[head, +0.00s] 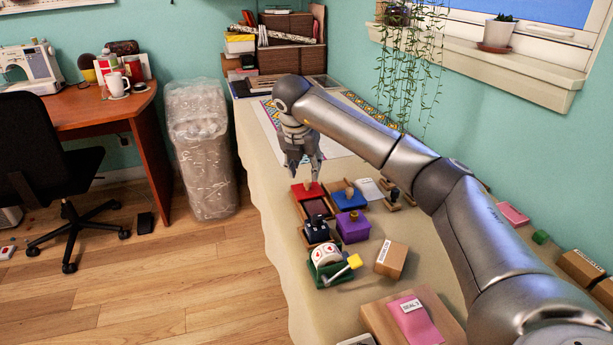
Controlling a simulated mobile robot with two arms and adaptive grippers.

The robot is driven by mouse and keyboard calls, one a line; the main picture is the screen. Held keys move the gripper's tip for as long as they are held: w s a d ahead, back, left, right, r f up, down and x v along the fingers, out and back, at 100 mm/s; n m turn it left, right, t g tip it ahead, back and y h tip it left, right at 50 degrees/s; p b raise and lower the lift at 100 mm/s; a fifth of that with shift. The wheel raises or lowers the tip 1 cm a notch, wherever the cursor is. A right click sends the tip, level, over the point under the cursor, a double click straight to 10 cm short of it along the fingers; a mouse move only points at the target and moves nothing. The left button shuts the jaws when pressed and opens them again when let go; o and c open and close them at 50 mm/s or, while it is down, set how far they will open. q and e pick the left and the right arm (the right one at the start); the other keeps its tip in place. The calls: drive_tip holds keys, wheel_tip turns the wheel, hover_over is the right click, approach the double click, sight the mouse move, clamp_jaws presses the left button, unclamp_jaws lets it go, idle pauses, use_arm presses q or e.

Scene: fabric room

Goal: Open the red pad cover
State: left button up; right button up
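The red pad cover (308,191) is a flat red lid at the far end of a brown wooden pad box on the table. The near part of the box shows a dark red, uncovered surface (316,208). My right gripper (305,172) points down just above the red cover, with its fingers apart. The fingers hide part of the cover's top, and I cannot tell whether they touch it. My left gripper is not in view.
A blue pad box (347,201) with a wooden knob and a purple box (353,230) stand close to the right. My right arm crosses above the table (262,190).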

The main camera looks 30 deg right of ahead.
drive_tip(key=v, duration=0.6)
drive_tip(key=shift+r, duration=0.25)
